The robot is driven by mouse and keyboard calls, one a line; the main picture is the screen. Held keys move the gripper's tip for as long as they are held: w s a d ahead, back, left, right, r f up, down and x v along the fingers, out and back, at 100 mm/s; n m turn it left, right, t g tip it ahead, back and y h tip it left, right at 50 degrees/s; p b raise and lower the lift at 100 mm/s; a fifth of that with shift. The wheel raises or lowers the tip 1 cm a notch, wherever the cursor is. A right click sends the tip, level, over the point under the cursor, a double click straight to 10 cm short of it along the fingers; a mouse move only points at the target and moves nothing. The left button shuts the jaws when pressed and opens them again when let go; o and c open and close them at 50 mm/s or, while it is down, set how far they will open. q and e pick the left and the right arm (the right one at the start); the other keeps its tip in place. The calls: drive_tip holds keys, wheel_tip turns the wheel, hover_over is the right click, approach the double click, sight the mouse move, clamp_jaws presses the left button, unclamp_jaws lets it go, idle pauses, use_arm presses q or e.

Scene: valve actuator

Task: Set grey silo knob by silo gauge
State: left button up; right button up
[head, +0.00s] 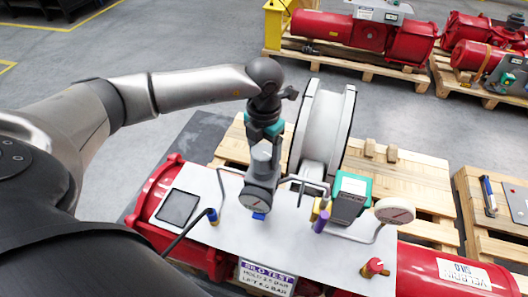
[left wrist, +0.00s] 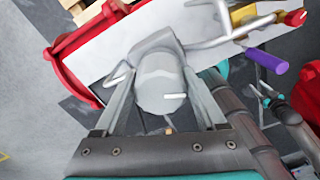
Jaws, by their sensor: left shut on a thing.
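My left gripper (head: 263,153) reaches down over the white panel (head: 233,224) in the head view. In the left wrist view, the fingers of my left gripper (left wrist: 160,76) are closed on the sides of a round grey knob (left wrist: 158,88) with a white mark on its face. A second dial gauge (head: 394,211) with a reddish needle is on a bent pipe at the right.
A purple lever (head: 321,221), a blue-tipped lever (head: 211,214), a teal and dark box (head: 350,198) and a red knob (head: 375,266) crowd the panel. A large pale wheel (head: 322,130) stands behind. Pallets surround the unit.

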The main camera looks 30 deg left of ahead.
idle(0.3)
use_arm(q)
drive_tip(key=n, duration=0.4)
drive_tip(key=shift+a+n, duration=0.1)
drive_tip(key=shift+n, duration=0.3)
drive_tip(key=n, duration=0.5)
drive_tip(key=shift+a+r+n+p, duration=0.1)
drive_tip(key=shift+n+p, duration=0.2)
drive_tip(key=shift+p, duration=0.1)
drive_tip(key=n+p, duration=0.1)
drive_tip(key=n, duration=0.3)
drive_tip(key=shift+s+a, duration=0.1)
drive_tip(key=n+p, duration=0.2)
drive_tip(key=n, duration=0.3)
drive_tip(key=shift+n, duration=0.3)
drive_tip(key=o, duration=1.3)
drive_tip(key=shift+s, duration=0.15)
